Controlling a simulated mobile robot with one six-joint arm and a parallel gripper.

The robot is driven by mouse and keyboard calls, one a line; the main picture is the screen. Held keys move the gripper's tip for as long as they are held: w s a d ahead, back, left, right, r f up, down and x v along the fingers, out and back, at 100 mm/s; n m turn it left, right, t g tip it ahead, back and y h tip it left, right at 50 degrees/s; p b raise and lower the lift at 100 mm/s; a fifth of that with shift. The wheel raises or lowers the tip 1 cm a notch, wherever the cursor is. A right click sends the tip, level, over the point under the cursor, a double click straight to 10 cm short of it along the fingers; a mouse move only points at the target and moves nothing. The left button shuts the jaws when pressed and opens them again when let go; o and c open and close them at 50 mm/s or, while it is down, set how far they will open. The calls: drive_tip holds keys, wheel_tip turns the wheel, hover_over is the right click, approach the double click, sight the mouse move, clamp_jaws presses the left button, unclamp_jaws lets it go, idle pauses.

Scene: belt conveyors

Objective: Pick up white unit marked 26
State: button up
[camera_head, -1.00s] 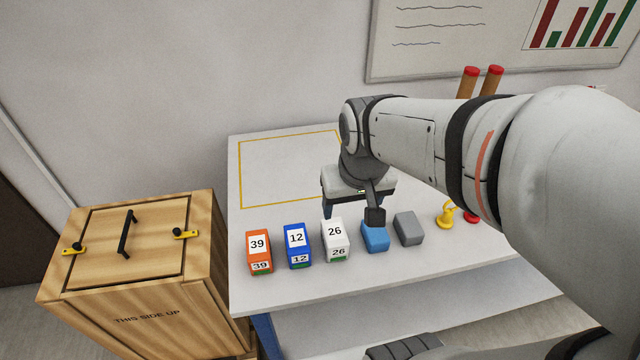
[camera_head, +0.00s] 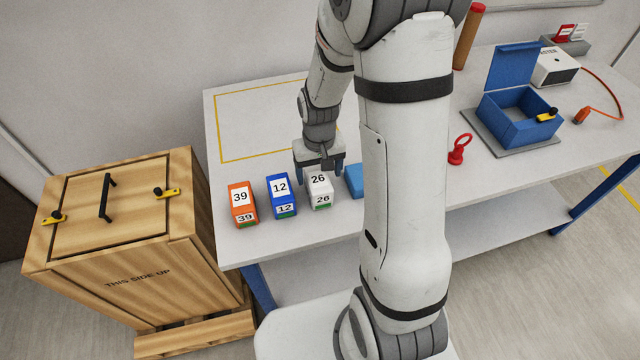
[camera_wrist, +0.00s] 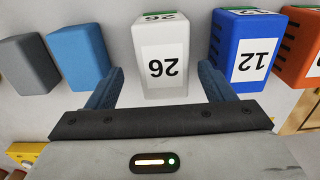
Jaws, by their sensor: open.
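The white unit marked 26 (camera_head: 320,190) stands on the table in a row, between the blue unit marked 12 (camera_head: 281,196) and a plain light blue block (camera_head: 354,181). My gripper (camera_head: 320,168) is just behind and above the white unit in the head view. In the wrist view the white unit (camera_wrist: 161,58) lies ahead between my two blue fingers (camera_wrist: 160,88), which are apart on either side of it. The gripper is open. Whether a finger touches the unit cannot be told.
An orange unit marked 39 (camera_head: 243,204) stands at the left end of the row. A grey block (camera_wrist: 27,63) shows in the wrist view. A wooden crate (camera_head: 120,270) stands left of the table. A blue open box (camera_head: 516,118) and red piece (camera_head: 459,149) are to the right.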

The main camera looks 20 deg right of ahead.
sight(318, 178)
drive_tip(key=shift+s+a+f+p, duration=0.15)
drive_tip(key=shift+f+p, duration=0.25)
drive_tip(key=shift+f, duration=1.85)
drive_tip(key=shift+c, duration=0.2)
drive_tip(key=c, duration=1.2)
